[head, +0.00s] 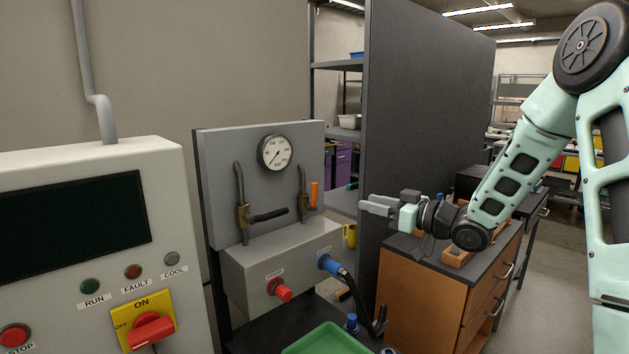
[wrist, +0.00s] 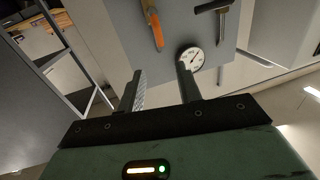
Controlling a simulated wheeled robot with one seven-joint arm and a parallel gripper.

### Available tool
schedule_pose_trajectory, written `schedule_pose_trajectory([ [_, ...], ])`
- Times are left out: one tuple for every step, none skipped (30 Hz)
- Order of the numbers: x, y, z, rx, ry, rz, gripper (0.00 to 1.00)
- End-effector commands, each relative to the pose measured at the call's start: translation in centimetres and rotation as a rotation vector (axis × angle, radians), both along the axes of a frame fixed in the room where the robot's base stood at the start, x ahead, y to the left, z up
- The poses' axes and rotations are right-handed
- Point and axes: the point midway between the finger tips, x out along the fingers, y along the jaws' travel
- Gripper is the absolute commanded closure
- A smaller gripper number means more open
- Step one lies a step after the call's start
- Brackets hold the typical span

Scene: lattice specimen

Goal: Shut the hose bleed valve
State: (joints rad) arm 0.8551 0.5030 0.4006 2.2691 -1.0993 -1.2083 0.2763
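A grey panel (head: 221,153) carries two brass valves on short pipes. The left valve (head: 243,214) has a black lever pointing right, roughly level. The right valve (head: 303,201) has an orange lever (head: 314,194) standing upright, along its pipe; I cannot read which valve is the hose bleed. The orange lever (wrist: 153,24) and the black lever (wrist: 213,6) also show at the top of the wrist view, which looks upside down. My gripper (head: 372,206) is open and empty, right of the panel and apart from both levers. Its two separated fingers (wrist: 158,80) point toward the panel.
A gauge (head: 275,152) sits above the valves. Below are a red fitting (head: 280,290) and a blue fitting (head: 329,263) with a black hose. A green tray (head: 327,340) lies below. A grey partition (head: 415,120) and wooden cabinet (head: 425,290) stand right; a control cabinet (head: 90,165) stands left.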

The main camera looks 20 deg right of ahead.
Motion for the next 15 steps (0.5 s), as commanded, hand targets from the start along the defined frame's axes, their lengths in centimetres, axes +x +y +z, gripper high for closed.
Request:
schedule_pose_trajectory([
  [0.3, 0.1, 0.4, -0.013, -0.009, -0.002, 0.65],
  [0.5, 0.1, 0.4, -0.017, -0.01, -0.003, 0.65],
  [0.8, 0.3, 0.4, -0.018, -0.01, -0.003, 0.65],
  [1.1, 0.5, 0.4, -0.017, -0.01, -0.002, 0.65],
  [1.4, 0.7, 0.4, -0.017, -0.01, -0.001, 0.65],
  [1.9, 1.0, 0.4, -0.017, -0.009, 0.0, 0.65],
  [2.4, 1.3, 0.4, -0.015, -0.01, 0.0, 0.65],
  [2.9, 1.7, 0.4, -0.013, -0.009, 0.001, 0.65],
  [3.6, 2.0, 0.5, -0.013, -0.009, 0.002, 0.65],
  [4.1, 2.3, 0.5, -0.013, -0.009, 0.001, 0.65],
  [4.7, 2.6, 0.5, -0.014, -0.009, 0.001, 0.65],
  [5.4, 3.1, 0.5, -0.013, -0.007, 0.001, 0.65],
  [6.0, 3.4, 0.5, -0.013, -0.008, 0.0, 0.65],
  [6.5, 3.7, 0.5, -0.012, -0.009, 0.002, 0.65],
  [7.3, 4.1, 0.5, -0.013, -0.008, 0.001, 0.65],
])
